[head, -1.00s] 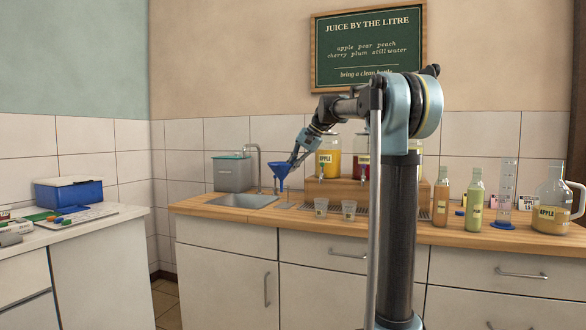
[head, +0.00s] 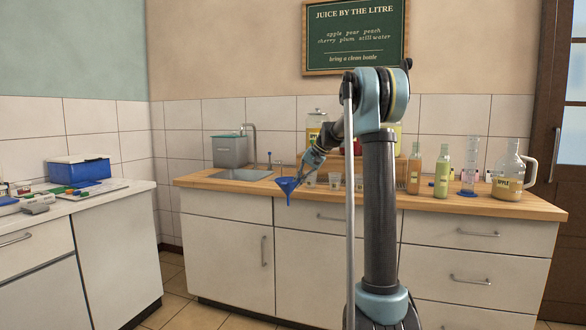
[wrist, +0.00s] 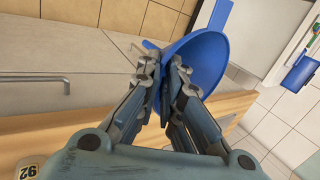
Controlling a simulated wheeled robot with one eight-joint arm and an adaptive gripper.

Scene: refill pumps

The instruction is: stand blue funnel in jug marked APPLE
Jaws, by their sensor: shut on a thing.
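The blue funnel (head: 287,186) is held by my gripper (head: 304,174), wide end up and spout down, in front of the counter's front edge. In the wrist view the funnel (wrist: 205,62) sits between the fingertips of my gripper (wrist: 168,75), which are shut on its rim. The jug marked APPLE (head: 509,172) stands at the right end of the counter. It is clear glass with a handle on its right and juice in its lower part. The funnel is well to the left of the jug and apart from it.
An orange bottle (head: 414,169), a green bottle (head: 442,174) and a measuring cylinder (head: 469,170) on a blue base stand left of the jug. Cups (head: 334,180) and dispensers (head: 315,130) are behind my arm. A side counter (head: 115,195) holds a blue box (head: 79,171).

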